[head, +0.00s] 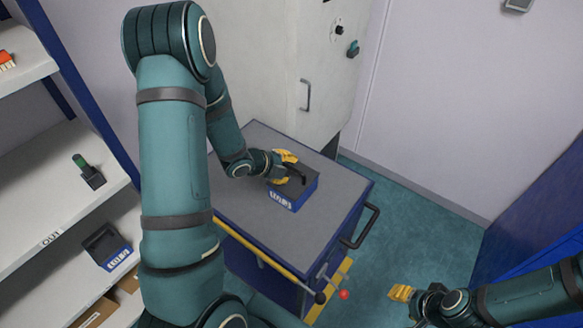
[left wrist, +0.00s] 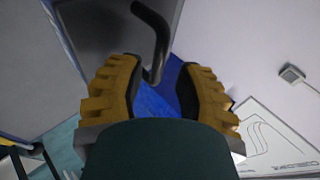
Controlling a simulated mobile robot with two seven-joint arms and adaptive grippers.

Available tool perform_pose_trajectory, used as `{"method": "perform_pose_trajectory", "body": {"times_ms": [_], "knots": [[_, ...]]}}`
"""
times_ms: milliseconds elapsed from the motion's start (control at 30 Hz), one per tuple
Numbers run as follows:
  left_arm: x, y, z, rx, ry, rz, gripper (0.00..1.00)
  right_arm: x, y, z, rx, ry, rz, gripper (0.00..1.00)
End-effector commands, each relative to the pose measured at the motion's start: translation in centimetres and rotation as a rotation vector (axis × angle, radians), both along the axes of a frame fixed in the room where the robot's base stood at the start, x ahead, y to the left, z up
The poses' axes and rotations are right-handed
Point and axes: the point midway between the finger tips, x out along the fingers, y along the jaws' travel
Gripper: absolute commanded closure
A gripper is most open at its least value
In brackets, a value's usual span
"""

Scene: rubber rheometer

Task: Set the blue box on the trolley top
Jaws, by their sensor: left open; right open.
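A blue box (head: 297,198) with a dark top and a white-marked front sits on the grey trolley top (head: 265,222), towards its far right side. My left gripper (head: 287,170) is at the box's top, beside a dark curved handle. Its yellow fingers are apart. In the left wrist view, the left gripper (left wrist: 158,95) shows a blue surface (left wrist: 155,104) between and beyond its fingers; I cannot tell whether they touch the box. My right gripper (head: 402,293) is low at the right, away from the trolley, with nothing visible in it.
A similar dark and blue box (head: 107,248) stands on the lower shelf at left, below a small green-topped item (head: 88,171). A pale cabinet (head: 285,60) stands behind the trolley. A black trolley handle (head: 365,228) sticks out at right. Much of the near trolley top is clear.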

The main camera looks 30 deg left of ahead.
Motion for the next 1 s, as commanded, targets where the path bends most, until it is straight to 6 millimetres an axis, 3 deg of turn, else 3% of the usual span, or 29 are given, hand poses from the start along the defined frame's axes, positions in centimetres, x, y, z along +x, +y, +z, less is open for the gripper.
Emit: {"method": "perform_pose_trajectory", "body": {"times_ms": [200,400,733,867,1000], "knots": [[-3.2,1.4,3.3,0.001,-0.003,0.005,0.66,0.0,0.0,0.7,0.001,0.000,0.000,0.50],[-5.4,2.1,5.3,0.000,-0.001,0.003,0.66,0.0,-0.1,1.2,0.002,0.000,0.000,0.50],[-6.4,2.4,6.1,-0.007,0.005,0.007,0.66,0.0,-0.1,1.4,0.003,-0.001,0.000,0.50],[-5.7,0.6,4.9,-0.099,0.056,0.093,0.66,0.0,-0.1,1.4,0.003,-0.001,0.000,0.50],[-4.8,-3.9,1.7,-0.334,0.217,0.343,0.66,0.0,-0.1,1.4,0.003,-0.001,0.000,0.50]]}}
